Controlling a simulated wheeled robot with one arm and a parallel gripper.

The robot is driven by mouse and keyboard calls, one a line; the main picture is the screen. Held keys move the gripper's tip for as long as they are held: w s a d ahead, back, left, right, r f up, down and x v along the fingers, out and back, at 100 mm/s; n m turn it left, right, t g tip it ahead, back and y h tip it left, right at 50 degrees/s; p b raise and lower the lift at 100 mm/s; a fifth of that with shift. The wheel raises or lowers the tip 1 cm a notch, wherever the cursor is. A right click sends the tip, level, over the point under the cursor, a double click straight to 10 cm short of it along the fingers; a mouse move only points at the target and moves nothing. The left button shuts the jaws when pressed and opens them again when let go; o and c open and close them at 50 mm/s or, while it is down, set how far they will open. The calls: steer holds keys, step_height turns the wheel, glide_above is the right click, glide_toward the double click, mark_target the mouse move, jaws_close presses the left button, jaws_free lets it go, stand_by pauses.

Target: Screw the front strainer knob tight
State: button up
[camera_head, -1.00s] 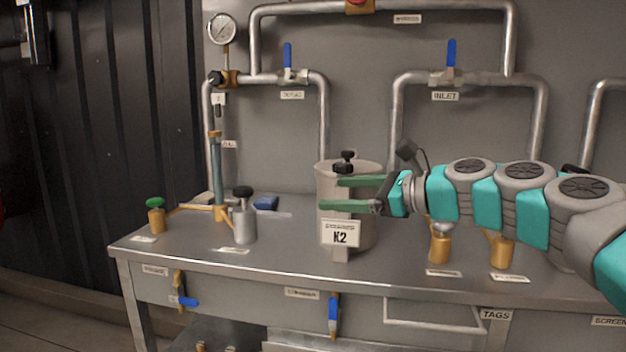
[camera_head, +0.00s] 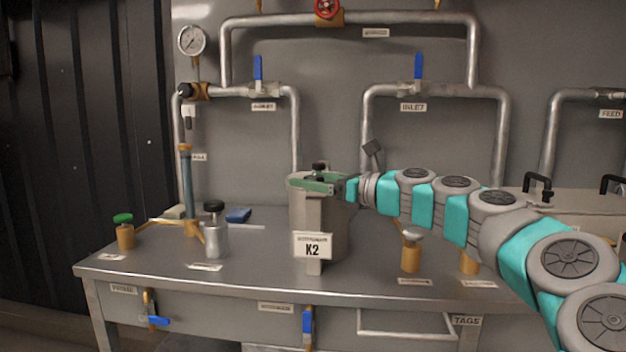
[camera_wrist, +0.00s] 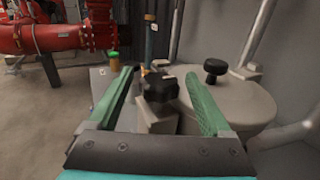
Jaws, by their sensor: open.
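The grey strainer pot (camera_head: 335,235) with the K2 tag stands on the bench. Its front knob (camera_wrist: 159,88) is black and lobed and sits on a bracket at the pot's side. A second black knob (camera_wrist: 215,68) stands on the pot's lid (camera_wrist: 245,100), and shows in the head view (camera_head: 319,167). My gripper (camera_wrist: 163,78) is open, its green fingers on either side of the front knob, with visible gaps. In the head view my gripper (camera_head: 313,187) is level with the pot's top, and its fingers largely hide the front knob. Whether the knob is tight cannot be told.
A silver bottle with a black cap (camera_head: 215,235) and a brass fitting with a green knob (camera_head: 124,235) stand left of the pot. A brass fitting (camera_head: 411,255) stands below my arm. Pipes with blue-handled valves run along the back wall.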

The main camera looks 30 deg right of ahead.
jaws_close()
stand_by(0.8)
